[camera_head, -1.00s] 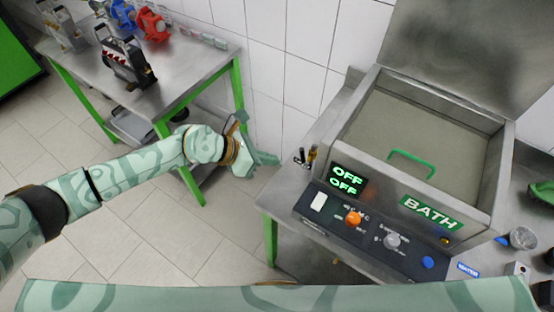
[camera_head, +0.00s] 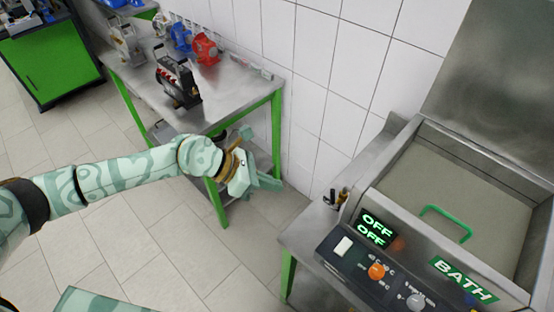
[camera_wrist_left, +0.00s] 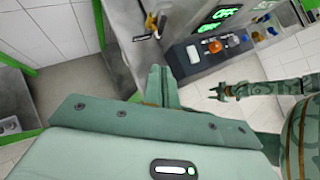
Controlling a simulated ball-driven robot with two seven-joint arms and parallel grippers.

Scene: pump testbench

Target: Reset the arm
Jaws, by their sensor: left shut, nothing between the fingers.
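My left arm comes in from the left in the head view, patterned in light and dark green. Its left gripper (camera_head: 262,182) is shut and empty, held in the air between the pump table and the bath bench. In the left wrist view the fingers of the left gripper (camera_wrist_left: 160,84) lie together with nothing between them. Another patterned arm of mine, with a dark open-looking gripper (camera_wrist_left: 222,91), shows at the right of the left wrist view; its fingers are small there. My right gripper is not in the head view.
A steel table with green legs (camera_head: 232,88) holds a dark device (camera_head: 178,80) and red (camera_head: 205,48) and blue pumps. At right stands a bath (camera_head: 440,185) with a green handle (camera_head: 446,222) and a display (camera_head: 376,228) reading OFF twice. Tiled floor (camera_head: 150,240) is free at lower left.

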